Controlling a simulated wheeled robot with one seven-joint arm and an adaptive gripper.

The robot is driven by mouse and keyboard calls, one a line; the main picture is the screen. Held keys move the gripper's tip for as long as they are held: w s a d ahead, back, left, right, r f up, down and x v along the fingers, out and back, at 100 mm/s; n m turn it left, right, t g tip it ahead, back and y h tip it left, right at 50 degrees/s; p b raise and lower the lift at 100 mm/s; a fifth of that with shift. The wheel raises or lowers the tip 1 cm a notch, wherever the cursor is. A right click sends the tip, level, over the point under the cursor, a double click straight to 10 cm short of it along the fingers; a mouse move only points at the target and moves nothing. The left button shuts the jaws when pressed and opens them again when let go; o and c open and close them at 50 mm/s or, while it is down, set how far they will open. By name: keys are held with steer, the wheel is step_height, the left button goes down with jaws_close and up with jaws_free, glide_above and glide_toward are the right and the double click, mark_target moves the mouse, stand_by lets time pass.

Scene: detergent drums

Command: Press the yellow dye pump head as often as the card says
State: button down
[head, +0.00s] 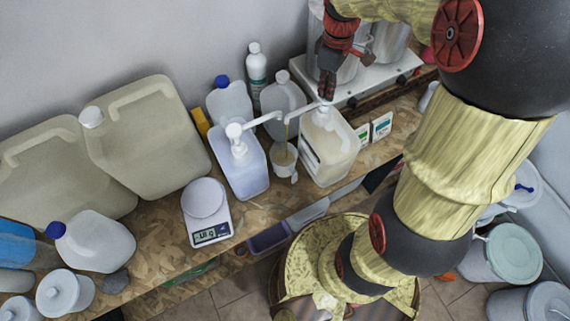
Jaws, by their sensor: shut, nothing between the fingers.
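My gripper (327,92) is shut with nothing between its fingers. Its fingertips point down at the top of the white pump head (323,108) on the right-hand jug (331,150), touching it or just above; I cannot tell which. This jug holds pale yellowish liquid.
A second pump jug (242,170) with bluish liquid stands left of the cup, its spout reaching right. A scale (206,212) is further left, and large canisters (148,135) stand along the wall. A white appliance (372,82) is behind my gripper.

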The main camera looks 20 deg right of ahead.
steer(key=shift+r+p, duration=2.05)
steer(key=shift+r, duration=0.9)
step_height(320, 180, up, 6)
steer(key=p, duration=0.4)
